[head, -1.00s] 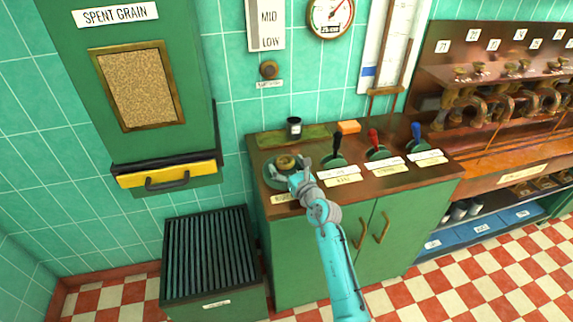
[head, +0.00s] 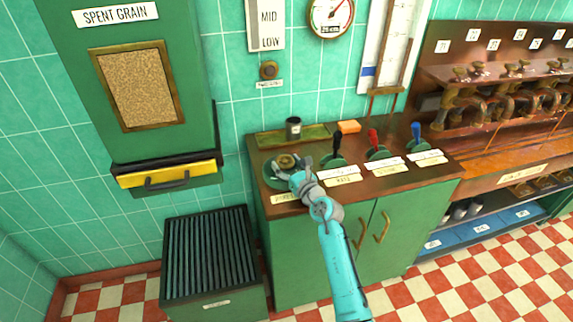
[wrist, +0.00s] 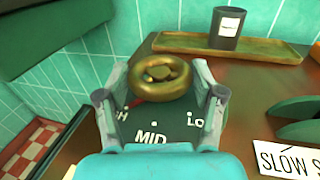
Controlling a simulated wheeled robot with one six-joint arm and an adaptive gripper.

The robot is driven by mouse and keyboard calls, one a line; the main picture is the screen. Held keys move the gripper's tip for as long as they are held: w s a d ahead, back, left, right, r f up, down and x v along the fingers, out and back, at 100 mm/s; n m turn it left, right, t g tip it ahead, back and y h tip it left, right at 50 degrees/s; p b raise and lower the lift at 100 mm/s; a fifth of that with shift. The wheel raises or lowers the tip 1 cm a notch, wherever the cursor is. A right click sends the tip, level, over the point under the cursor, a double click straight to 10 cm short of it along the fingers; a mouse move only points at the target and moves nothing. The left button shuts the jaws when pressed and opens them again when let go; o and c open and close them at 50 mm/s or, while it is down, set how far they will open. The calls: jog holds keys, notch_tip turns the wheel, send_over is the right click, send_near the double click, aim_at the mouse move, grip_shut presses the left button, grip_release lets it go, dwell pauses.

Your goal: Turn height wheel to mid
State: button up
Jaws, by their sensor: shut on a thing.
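The height wheel is a small brass ring-shaped handwheel (wrist: 160,91) on a round dark green dial plate (wrist: 172,128). In the head view the wheel (head: 287,161) is at the left end of the wooden counter top. The plate reads MID nearest me, LO at the right and GH at the left, partly covered by a finger. A red pointer shows under the wheel, towards the GH side. My gripper (wrist: 162,76) has a finger on each side of the wheel and is shut on it. The fingers hide parts of the plate's rim.
A dark jar (wrist: 228,26) stands on a brass tray (wrist: 225,46) behind the wheel. Black, red (head: 374,137) and blue levers stand to the right. An orange block (head: 348,127) lies behind them. The yellow-fronted spent grain chute (head: 166,176) is at the left.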

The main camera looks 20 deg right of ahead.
jog(key=shift+d+y, duration=0.1)
jog(key=shift+y, duration=0.2)
jog(key=n+g+y, duration=0.1)
jog(key=y, duration=0.1)
jog(key=n+g+y, duration=0.1)
jog(key=n+y, duration=0.1)
jog(key=n+g+y, duration=0.1)
jog(key=y, duration=0.1)
jog(key=shift+w+d+n, duration=0.2)
jog(key=shift+d+n, duration=0.1)
jog(key=shift+n, duration=0.1)
jog(key=n+g+y, duration=0.4)
jog(key=g, duration=0.1)
jog(key=shift+w, duration=0.1)
jog(key=shift+n+g+y, duration=0.3)
jog(key=shift+y, duration=0.1)
jog(key=o, duration=1.1)
jog(key=shift+o, duration=0.2)
jog(key=shift+d, duration=0.1)
jog(key=v, duration=1.2)
